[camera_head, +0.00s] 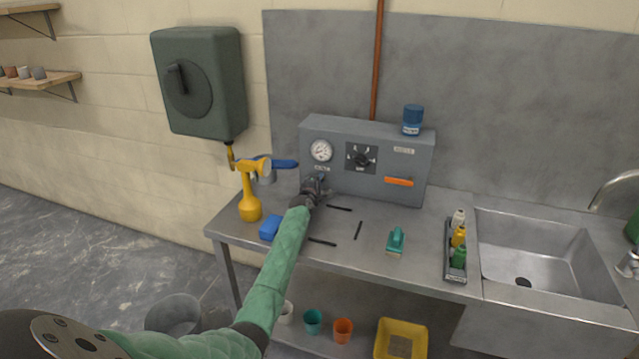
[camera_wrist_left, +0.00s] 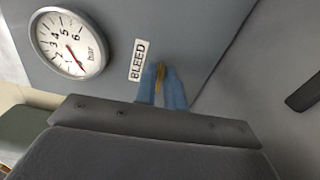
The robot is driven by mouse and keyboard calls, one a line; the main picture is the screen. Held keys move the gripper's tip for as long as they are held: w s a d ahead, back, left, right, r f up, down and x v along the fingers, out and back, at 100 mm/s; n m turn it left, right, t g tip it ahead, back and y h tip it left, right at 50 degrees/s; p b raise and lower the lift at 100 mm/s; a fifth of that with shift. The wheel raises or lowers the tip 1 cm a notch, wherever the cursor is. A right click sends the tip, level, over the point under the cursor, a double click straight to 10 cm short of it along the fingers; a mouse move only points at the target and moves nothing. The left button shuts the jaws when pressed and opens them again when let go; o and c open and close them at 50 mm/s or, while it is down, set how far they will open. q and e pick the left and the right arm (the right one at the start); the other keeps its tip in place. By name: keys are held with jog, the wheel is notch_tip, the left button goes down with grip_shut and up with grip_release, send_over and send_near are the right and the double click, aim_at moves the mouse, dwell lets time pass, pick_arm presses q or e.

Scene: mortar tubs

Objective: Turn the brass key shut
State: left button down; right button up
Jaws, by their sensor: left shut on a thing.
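The brass key (camera_wrist_left: 160,77) is a small brass piece on the grey panel box, just beside the BLEED label (camera_wrist_left: 138,60) in the left wrist view. My left gripper (camera_wrist_left: 163,90) is shut on it, with blue fingertips on either side. In the head view my left gripper (camera_head: 320,182) is at the lower left of the grey box (camera_head: 300,150), below the gauge, and it hides the key. The round white gauge (camera_head: 321,151) also shows in the left wrist view (camera_wrist_left: 72,45); its red needle points to the low numbers. My right gripper is not in view.
A yellow spray bottle (camera_head: 249,195) and a blue sponge (camera_head: 269,229) stand left of my forearm. Dark rods lie on the bench around the gripper. An orange handle (camera_head: 399,181) juts from the box. A teal brush (camera_head: 396,240), bottle tray (camera_head: 456,262) and sink (camera_head: 540,250) are right.

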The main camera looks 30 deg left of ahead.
pick_arm(q)
jog(key=shift+f+m, duration=0.15)
jog(key=shift+m, duration=0.35)
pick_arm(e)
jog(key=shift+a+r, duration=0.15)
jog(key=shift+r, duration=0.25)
pick_arm(q)
jog(key=shift+d, duration=0.1)
jog(key=c, duration=1.6)
grip_release()
jog(key=shift+o, duration=0.4)
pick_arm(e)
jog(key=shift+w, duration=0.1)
